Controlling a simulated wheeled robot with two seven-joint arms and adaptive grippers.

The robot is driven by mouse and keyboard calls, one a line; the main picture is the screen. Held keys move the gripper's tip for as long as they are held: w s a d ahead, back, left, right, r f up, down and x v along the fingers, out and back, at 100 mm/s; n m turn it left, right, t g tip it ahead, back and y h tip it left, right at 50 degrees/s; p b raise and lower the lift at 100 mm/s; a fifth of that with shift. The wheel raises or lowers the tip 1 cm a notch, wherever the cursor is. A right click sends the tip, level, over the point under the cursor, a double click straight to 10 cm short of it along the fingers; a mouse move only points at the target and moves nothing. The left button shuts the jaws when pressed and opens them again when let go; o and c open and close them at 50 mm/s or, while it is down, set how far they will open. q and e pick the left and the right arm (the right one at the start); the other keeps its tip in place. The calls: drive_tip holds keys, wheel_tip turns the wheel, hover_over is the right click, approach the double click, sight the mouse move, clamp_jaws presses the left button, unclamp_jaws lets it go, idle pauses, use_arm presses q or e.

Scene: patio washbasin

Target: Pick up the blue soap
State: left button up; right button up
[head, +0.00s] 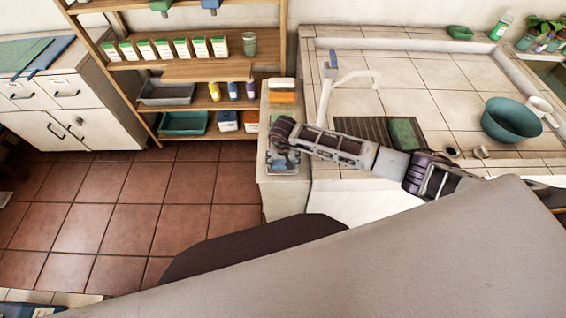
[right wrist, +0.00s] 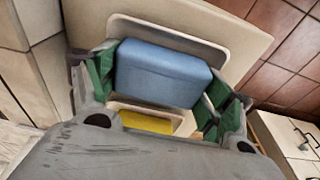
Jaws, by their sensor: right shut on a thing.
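The blue soap (right wrist: 160,75) is a pale blue block with rounded edges. It sits between the two green-padded fingers of my right gripper (right wrist: 162,92), which is shut on it. A pale dish (right wrist: 185,38) shows right behind the soap; I cannot tell whether the soap still touches it. In the head view my right gripper (head: 284,158) is over the near end of the narrow pale counter (head: 288,190) left of the washbasin, and it mostly hides the soap there. My left gripper is not in view.
A yellow soap (right wrist: 148,122) lies in another dish close beside. An orange block (head: 282,98) is farther back on the counter. The white tap (head: 326,100) rises close to my right forearm. A teal bowl (head: 511,120) stands at right. Shelves (head: 200,90) are behind left.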

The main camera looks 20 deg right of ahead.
sight(283, 161)
drive_tip(key=shift+r, duration=0.1)
drive_tip(key=shift+r+b, duration=0.85)
drive_tip(key=shift+r, duration=4.1)
drive_tip(key=o, duration=0.6)
drive_tip(key=c, duration=0.7)
drive_tip(key=shift+d, duration=0.1)
drive_tip(key=shift+c, duration=0.2)
